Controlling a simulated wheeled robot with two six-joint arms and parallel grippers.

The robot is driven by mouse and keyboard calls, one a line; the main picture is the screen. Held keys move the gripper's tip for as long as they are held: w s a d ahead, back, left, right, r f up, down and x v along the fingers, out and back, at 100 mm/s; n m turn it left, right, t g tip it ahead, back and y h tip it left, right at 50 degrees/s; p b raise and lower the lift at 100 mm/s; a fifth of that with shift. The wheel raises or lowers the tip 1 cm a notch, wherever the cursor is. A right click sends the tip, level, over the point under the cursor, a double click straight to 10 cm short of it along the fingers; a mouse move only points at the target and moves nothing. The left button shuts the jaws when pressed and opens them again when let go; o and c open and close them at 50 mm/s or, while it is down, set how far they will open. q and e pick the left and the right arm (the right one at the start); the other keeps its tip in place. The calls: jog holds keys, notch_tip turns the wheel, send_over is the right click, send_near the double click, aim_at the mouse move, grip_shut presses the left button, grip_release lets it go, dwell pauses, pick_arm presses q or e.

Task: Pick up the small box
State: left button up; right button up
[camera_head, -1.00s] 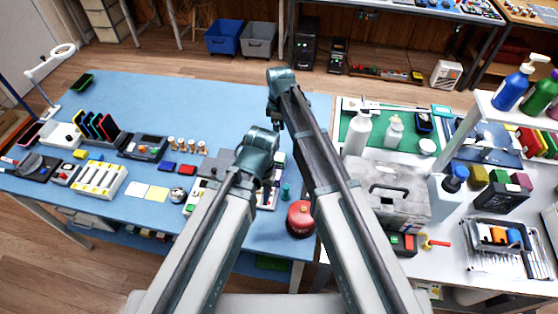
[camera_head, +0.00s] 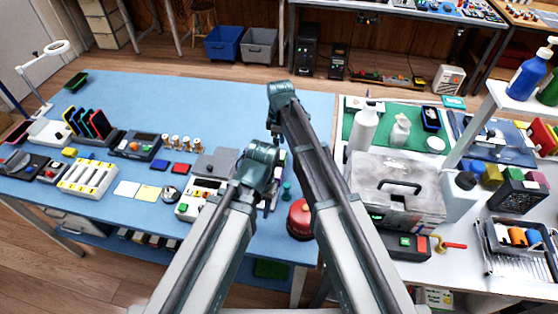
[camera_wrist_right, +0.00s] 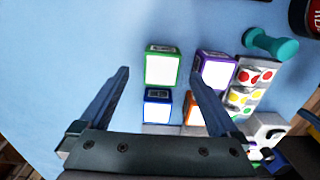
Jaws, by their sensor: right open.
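Several small boxes with white faces stand on the blue table (camera_head: 215,100) in the right wrist view: a green one (camera_wrist_right: 161,66), a blue one (camera_wrist_right: 158,107), a purple one (camera_wrist_right: 214,70) and a partly hidden orange one (camera_wrist_right: 193,112). In the head view my arms mostly hide them. My right gripper (camera_wrist_right: 160,74) is open and empty. Its fingers frame the green and blue boxes in the picture, with the right fingertip overlapping the purple box's edge; I see no contact. My left gripper (camera_head: 266,194) is at the arm's end over the blue table, and its jaws are unclear.
A teal dumbbell-shaped piece (camera_wrist_right: 270,43) and a tray of coloured dots (camera_wrist_right: 249,86) lie right of the boxes. A red round object (camera_head: 300,220) stands near the table edge. A grey toolbox (camera_head: 394,190) stands on the white table. The blue table's far part is clear.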

aim_at(258, 223)
pick_arm(q)
notch_tip(258, 223, down, 5)
jog(key=b, duration=0.4)
jog(key=shift+r, duration=0.1)
pick_arm(e)
notch_tip(258, 223, down, 5)
jog(key=shift+a+r, duration=0.1)
pick_arm(q)
jog(key=shift+r, duration=0.1)
pick_arm(e)
jog(key=shift+r, duration=0.1)
jog(key=shift+s, duration=0.1)
jog(key=c, duration=1.5)
